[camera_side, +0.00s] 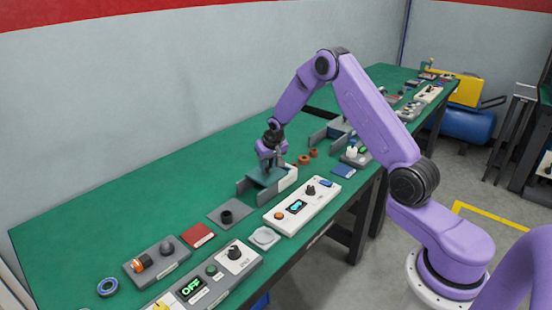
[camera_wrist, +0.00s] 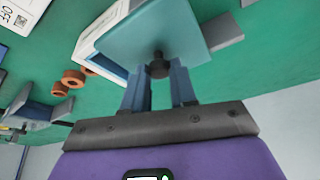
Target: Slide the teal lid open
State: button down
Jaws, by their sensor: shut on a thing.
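The teal lid (camera_side: 262,179) lies flat at the middle of the bench, on a grey and white housing (camera_side: 289,180). In the wrist view the lid (camera_wrist: 185,28) fills the upper middle, with a dark round knob (camera_wrist: 158,66) near its edge. My gripper (camera_side: 270,160) is over the lid. In the wrist view its two fingers (camera_wrist: 158,76) stand on either side of the knob and are shut on it. Part of the white housing (camera_wrist: 108,42) shows beside the lid; I cannot tell exactly how far the lid covers it.
A white control box (camera_side: 301,208) with a knob and display stands just in front. A grey plate (camera_side: 228,213) with a dark ring lies to the left. Several orange rings (camera_side: 304,160) sit to the right. The green bench (camera_side: 130,205) is clear behind and to the left.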

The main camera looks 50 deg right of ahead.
aim_at(257, 177)
jog(key=a, duration=0.4)
jog(key=shift+a, duration=0.15)
jog(key=c, duration=0.9)
grip_release()
jog(key=v, duration=1.7)
jog(key=shift+s+r, duration=0.15)
jog(key=shift+s, duration=0.05)
